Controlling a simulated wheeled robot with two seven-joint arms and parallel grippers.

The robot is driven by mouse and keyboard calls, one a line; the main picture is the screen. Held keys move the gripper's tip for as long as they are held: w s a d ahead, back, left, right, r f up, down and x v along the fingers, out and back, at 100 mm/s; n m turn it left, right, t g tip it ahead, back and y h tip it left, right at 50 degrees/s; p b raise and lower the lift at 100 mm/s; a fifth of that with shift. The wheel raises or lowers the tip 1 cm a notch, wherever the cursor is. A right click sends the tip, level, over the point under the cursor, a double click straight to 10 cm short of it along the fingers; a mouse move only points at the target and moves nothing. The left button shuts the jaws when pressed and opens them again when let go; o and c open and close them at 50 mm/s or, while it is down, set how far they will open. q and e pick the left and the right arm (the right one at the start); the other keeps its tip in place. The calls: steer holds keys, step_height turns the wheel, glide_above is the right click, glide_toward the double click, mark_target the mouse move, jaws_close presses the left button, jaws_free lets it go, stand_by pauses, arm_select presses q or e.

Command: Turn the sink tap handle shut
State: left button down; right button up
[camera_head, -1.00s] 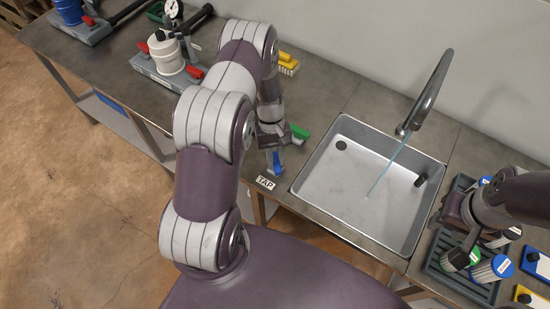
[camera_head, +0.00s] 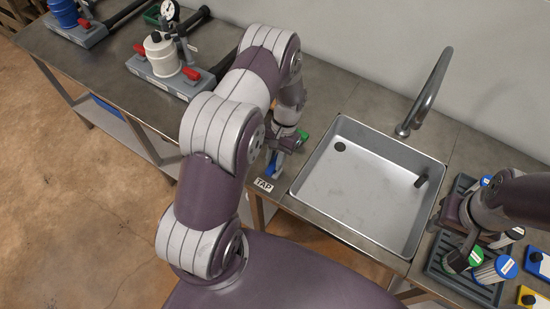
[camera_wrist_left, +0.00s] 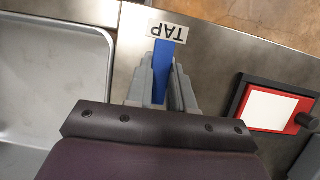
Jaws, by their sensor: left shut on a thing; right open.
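The tap handle is a blue lever (camera_head: 271,163) on the worktop left of the sink, just behind a white TAP label (camera_head: 264,185). My left gripper (camera_head: 279,158) is shut on it. In the left wrist view the grey fingers (camera_wrist_left: 163,88) sit on both sides of the blue lever (camera_wrist_left: 164,58), which points toward the label. The grip itself is partly hidden by the wrist. The curved metal spout (camera_head: 428,92) stands behind the sink (camera_head: 345,190), and no water stream shows. My right gripper (camera_head: 462,245) is open at the right, over a grey rack.
The grey rack (camera_head: 438,262) holds blue-capped and green-capped filters. A white canister (camera_head: 162,55) with red clamps stands at the back left. A red-framed white panel (camera_wrist_left: 272,108) lies beside the handle in the wrist view. The sink basin is clear.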

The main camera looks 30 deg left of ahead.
arm_select(q)
steer(key=shift+w+r+m, duration=0.1)
steer(key=shift+w+m, duration=0.05)
steer(key=shift+m, duration=0.15)
steer(key=c, duration=1)
jaws_free()
steer(key=v, duration=0.5)
steer(key=shift+r+b, duration=0.4)
steer(key=p+v, duration=0.6)
steer(key=v, duration=0.1)
steer(key=shift+d+p, duration=0.1)
steer(key=shift+p, duration=0.25)
